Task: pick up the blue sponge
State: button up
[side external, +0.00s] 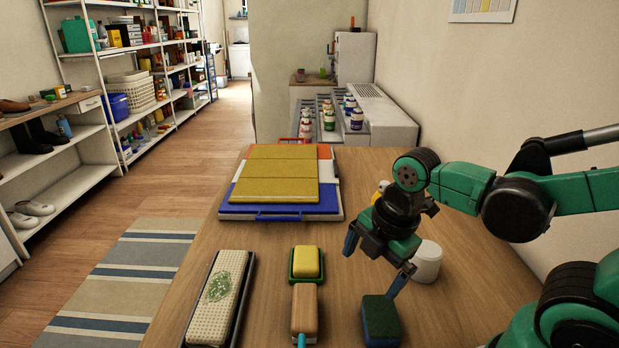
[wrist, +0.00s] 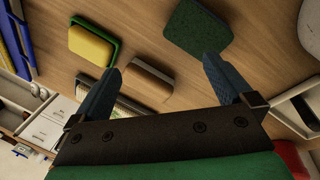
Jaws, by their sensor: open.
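The blue sponge (side external: 381,321) lies on the wooden table near its front, with a dark green top and a dark blue side. In the wrist view its green face (wrist: 197,30) shows beyond the right fingertip. My gripper (side external: 376,262) is open and empty above the table, tilted, with one blue finger over the sponge's far edge and the other further left. In the wrist view the open fingers (wrist: 162,66) point toward the table, with the sponge ahead and to the right of the gap between them. I cannot tell whether the right finger touches the sponge.
A yellow sponge (side external: 306,261) sits in a green tray, behind a wooden-backed brush (side external: 304,308). A long bristled pad (side external: 219,297) lies at left. A white cup (side external: 428,262) stands behind the blue sponge. Bare table surrounds the sponge.

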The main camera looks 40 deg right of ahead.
aim_at(381, 314)
jog(key=n, duration=0.2)
jog(key=s+n+g, duration=0.1)
jog(key=n, duration=0.1)
jog(key=f+n, duration=0.1)
jog(key=n, duration=0.1)
jog(key=shift+s+f+g, duration=0.1)
jog(key=shift+s+g, duration=0.2)
jog(key=n, duration=0.2)
jog(key=s+n+g, duration=0.1)
jog(key=shift+s+f+n, duration=0.1)
jog(key=shift+f+n, duration=0.2)
jog(key=shift+n, duration=0.1)
jog(key=shift+f, duration=2.8)
jog(key=c, duration=1.3)
jog(key=shift+r, duration=0.2)
notch_tip(381, 314, up, 20)
jog(key=shift+f, duration=0.2)
